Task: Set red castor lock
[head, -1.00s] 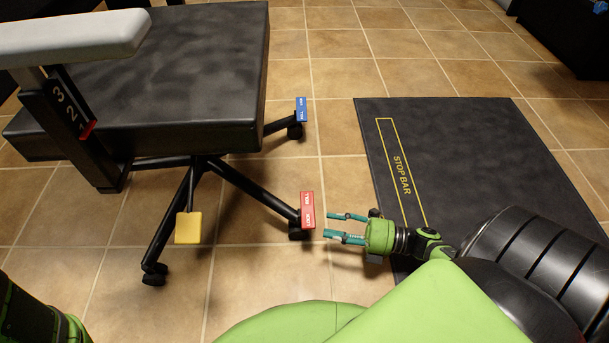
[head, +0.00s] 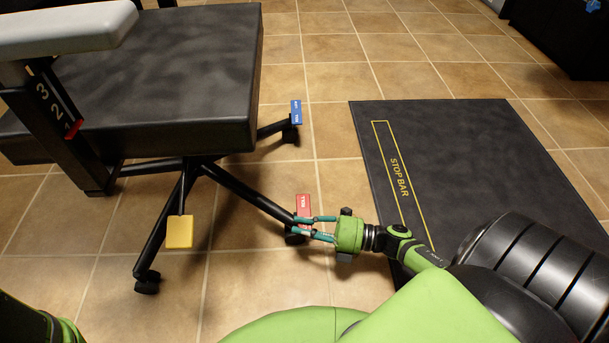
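The red castor lock (head: 304,204) is a small red pedal with white lettering at the end of a black chair leg, above a castor. My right gripper (head: 303,227) is at the pedal's lower part, its teal fingers pointing left. The fingers are apart and overlap the pedal's lower end in the head view; I cannot tell whether they touch it. The lower lettering is hidden behind them. My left arm (head: 40,325) shows only at the lower left corner; its gripper is out of view.
The black chair seat (head: 160,80) with its armrest (head: 65,32) overhangs the legs at the left. A blue pedal (head: 296,112) and a yellow pedal (head: 180,232) sit on other legs. A dark mat (head: 470,170) marked STOP BAR lies right. Tiled floor is clear between.

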